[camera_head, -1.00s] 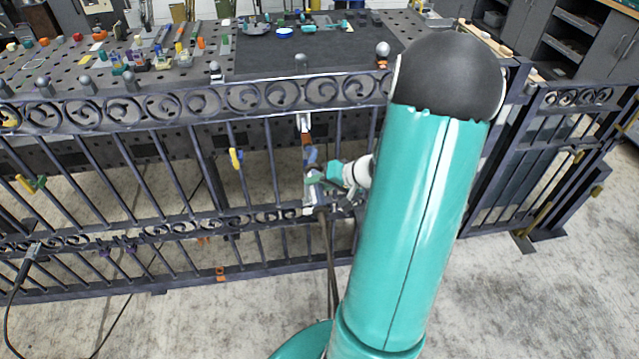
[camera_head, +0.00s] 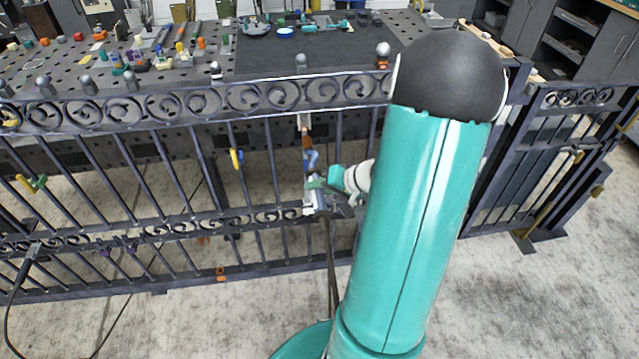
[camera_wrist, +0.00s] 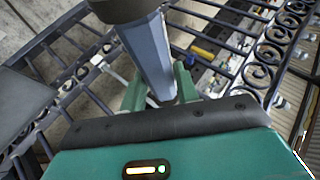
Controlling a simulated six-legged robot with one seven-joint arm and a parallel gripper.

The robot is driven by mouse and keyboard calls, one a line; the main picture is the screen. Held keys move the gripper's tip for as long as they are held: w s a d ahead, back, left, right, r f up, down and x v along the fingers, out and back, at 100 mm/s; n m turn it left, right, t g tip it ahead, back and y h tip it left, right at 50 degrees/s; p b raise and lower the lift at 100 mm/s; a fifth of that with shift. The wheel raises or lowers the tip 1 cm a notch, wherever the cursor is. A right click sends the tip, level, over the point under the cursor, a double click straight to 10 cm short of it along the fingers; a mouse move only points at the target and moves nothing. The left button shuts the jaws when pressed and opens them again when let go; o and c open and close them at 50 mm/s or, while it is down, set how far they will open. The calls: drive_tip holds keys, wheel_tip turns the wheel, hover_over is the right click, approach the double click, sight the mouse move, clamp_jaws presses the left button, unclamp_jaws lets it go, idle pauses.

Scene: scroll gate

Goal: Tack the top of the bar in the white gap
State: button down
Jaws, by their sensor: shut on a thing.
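My gripper (camera_head: 322,184) is at the gate's middle, just above the lower scroll rail, partly hidden by my arm. In the wrist view its green fingers (camera_wrist: 160,88) are shut on a blue-grey, faceted tool (camera_wrist: 149,50) with a dark end. In the head view a blue part (camera_head: 312,160) and a brown part (camera_head: 307,141) rise above the fingers toward the top rail. A white piece (camera_head: 304,122) sits under the top rail, and a lower white piece (camera_head: 309,206) is beside the gripper. I cannot tell the bar apart from the tool, nor whether they touch.
The dark scroll gate (camera_head: 225,98) spans the view. Yellow clips (camera_head: 237,159) hang on its bars. A perforated table (camera_head: 170,75) with many small parts stands behind. A dark cable (camera_head: 328,255) hangs below the gripper. A cabled tool (camera_head: 33,255) is at the far left.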

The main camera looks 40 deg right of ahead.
sight(328, 215)
drive_tip(key=shift+s+a+f, duration=0.15)
drive_tip(key=shift+s+a, duration=0.65)
drive_tip(key=shift+s, duration=0.35)
drive_tip(key=shift+s+a+f, duration=0.1)
drive_tip(key=shift+s+a, duration=0.65)
drive_tip(key=shift+s, duration=0.4)
drive_tip(key=shift+s+a+f, duration=0.15)
drive_tip(key=shift+s+a, duration=0.65)
drive_tip(key=shift+s, duration=0.35)
